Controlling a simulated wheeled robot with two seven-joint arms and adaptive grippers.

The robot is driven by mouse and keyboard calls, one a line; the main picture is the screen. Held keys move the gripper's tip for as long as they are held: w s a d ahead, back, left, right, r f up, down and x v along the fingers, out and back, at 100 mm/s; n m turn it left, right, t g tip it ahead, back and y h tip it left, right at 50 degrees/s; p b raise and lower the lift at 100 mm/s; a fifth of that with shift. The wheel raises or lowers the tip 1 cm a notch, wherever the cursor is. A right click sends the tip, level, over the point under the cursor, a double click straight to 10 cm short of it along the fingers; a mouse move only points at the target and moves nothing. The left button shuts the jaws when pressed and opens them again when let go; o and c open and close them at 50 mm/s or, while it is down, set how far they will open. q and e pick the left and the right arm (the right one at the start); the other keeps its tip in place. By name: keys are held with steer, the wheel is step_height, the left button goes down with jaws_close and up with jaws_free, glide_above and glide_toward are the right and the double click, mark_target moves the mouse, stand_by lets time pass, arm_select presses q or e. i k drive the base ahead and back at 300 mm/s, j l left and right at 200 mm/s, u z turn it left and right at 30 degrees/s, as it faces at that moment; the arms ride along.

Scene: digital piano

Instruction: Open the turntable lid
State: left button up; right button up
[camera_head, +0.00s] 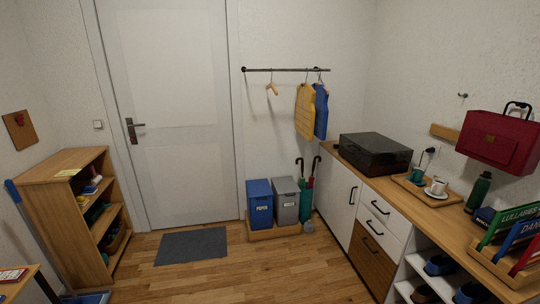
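The turntable (374,155) is a dark box with a glossy, see-through dark lid (377,146). It stands at the far left end of the long wooden countertop along the right wall. The lid looks shut, lying flat on top. Neither of my grippers shows in the head view.
Right of the turntable are a wooden tray (400,181) with cups, a green bottle (479,191) and a red case (499,141) on the wall. Bins (260,203) and umbrellas stand left of the cabinet (337,200). The wooden floor (290,274) before it is open.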

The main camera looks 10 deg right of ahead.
mark_target(374, 143)
steer(key=i, duration=0.8)
steer(key=i+z, duration=0.3)
steer(key=i+j+z, duration=0.2)
steer(key=i+z, duration=0.15)
steer(key=i+j+z, duration=0.25)
steer(key=z, duration=0.2)
steer(key=i+j+z, duration=0.8)
steer(key=j, duration=0.15)
steer(key=j+z, duration=0.2)
